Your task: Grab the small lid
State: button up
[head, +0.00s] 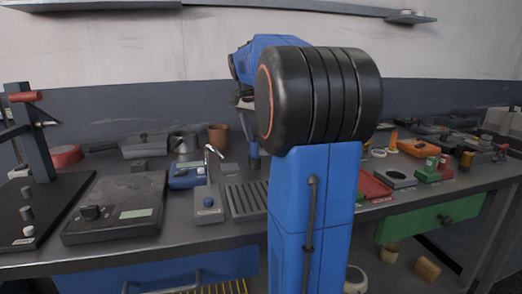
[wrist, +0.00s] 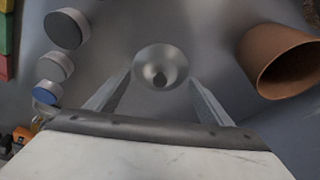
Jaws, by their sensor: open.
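My gripper (wrist: 160,80) is open, with one finger on each side of the lid's near part. No grip on it shows. I cannot tell whether the fingers touch its rim or how high they are above it. In the head view my arm blocks much of the middle, and I cannot make out the small lid or my fingertips there.
A brown cup (wrist: 282,62) is close by on the right in the wrist view. Grey cylinders (wrist: 66,29) and a blue-topped one (wrist: 47,93) are at left. In the head view, a grey pan (head: 145,146) and a pot (head: 183,143) stand at the bench's back.

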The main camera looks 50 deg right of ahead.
jog(key=shift+x, duration=0.85)
jog(key=shift+a+f, duration=0.1)
grip_shut()
